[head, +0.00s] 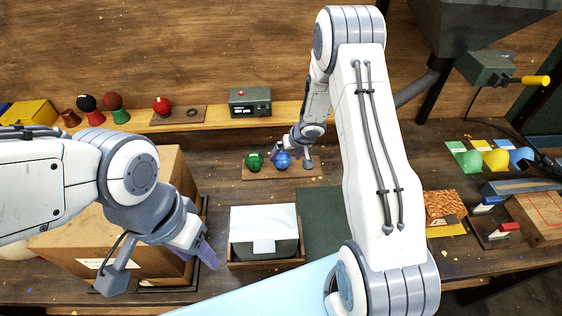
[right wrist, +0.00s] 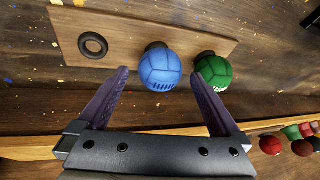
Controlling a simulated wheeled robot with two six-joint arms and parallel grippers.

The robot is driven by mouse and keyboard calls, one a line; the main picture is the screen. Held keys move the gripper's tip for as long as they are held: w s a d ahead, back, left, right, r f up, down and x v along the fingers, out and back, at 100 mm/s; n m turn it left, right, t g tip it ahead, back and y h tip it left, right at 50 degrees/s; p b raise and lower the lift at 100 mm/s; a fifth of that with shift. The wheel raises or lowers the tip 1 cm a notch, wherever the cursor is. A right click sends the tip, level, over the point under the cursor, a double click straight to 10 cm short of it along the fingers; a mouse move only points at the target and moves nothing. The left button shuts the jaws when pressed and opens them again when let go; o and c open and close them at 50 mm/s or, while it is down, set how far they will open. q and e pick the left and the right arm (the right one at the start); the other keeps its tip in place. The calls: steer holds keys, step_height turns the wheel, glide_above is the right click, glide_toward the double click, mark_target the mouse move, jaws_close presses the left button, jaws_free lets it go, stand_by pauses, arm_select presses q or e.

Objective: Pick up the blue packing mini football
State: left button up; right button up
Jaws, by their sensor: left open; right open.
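The blue mini football (head: 283,160) sits on a small wooden board (head: 262,175) at the back of the bench, just right of a green ball (head: 254,161). In the right wrist view the blue ball (right wrist: 160,69) shows ahead of my open right gripper (right wrist: 165,85), roughly between the fingertips, with the green ball (right wrist: 212,72) close beside it near one finger. I cannot tell whether a finger touches either ball. In the head view my right gripper (head: 296,156) is at the blue ball and partly covers it. My left gripper (head: 165,262) is open and empty beside the cardboard box.
An empty ring holder (right wrist: 93,45) is on the same board. A large cardboard box (head: 75,245) stands at the left, and a white-lidded box (head: 264,222) at the front middle. A shelf behind holds a red ball (head: 162,105) and a green device (head: 250,102).

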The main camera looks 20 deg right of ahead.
mark_target(284, 156)
steer(key=x, duration=0.4)
steer(key=shift+w+f+b, duration=0.3)
steer(key=shift+b, duration=0.05)
steer(key=c, duration=1.3)
steer(key=shift+r, duration=0.15)
